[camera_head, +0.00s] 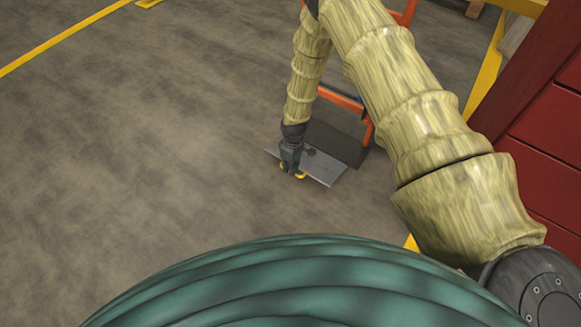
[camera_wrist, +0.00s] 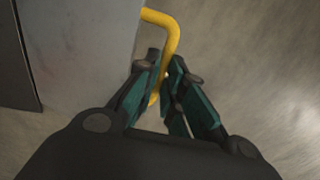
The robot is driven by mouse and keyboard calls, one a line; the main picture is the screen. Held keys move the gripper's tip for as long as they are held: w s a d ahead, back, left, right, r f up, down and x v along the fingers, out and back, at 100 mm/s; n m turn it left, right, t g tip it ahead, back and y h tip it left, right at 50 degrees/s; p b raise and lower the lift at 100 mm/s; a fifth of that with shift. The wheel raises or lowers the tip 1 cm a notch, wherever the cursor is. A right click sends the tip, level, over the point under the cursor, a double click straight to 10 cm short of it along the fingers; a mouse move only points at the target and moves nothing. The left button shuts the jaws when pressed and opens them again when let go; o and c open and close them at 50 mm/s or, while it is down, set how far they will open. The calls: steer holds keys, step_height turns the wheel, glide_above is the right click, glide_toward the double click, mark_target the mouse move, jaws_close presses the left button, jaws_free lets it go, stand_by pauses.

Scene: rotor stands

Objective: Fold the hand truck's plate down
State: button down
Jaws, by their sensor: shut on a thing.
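The hand truck has an orange frame (camera_head: 343,99), partly hidden behind my arm. Its grey metal plate (camera_head: 325,170) reaches out from the foot of the frame, low over the floor; I cannot tell whether it lies fully flat. A yellow handle (camera_head: 301,177) is on the plate's near edge. My gripper (camera_head: 291,168) is at that edge, pointing down. In the wrist view, my gripper (camera_wrist: 164,78) is shut on the bent yellow handle (camera_wrist: 168,38), beside the grey plate (camera_wrist: 85,45).
Red drawers or a cabinet (camera_head: 545,125) stand at the right, close to my arm. Yellow lines (camera_head: 65,36) mark the floor. The grey floor (camera_head: 130,150) left of the hand truck is clear.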

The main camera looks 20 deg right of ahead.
steer(key=shift+w+d, duration=0.15)
steer(key=shift+d, duration=0.05)
steer(key=c, duration=1.5)
jaws_free()
steer(key=shift+c, duration=0.2)
steer(key=shift+a, duration=0.1)
step_height(320, 180, up, 12)
steer(key=d, duration=0.1)
steer(key=shift+w, duration=0.25)
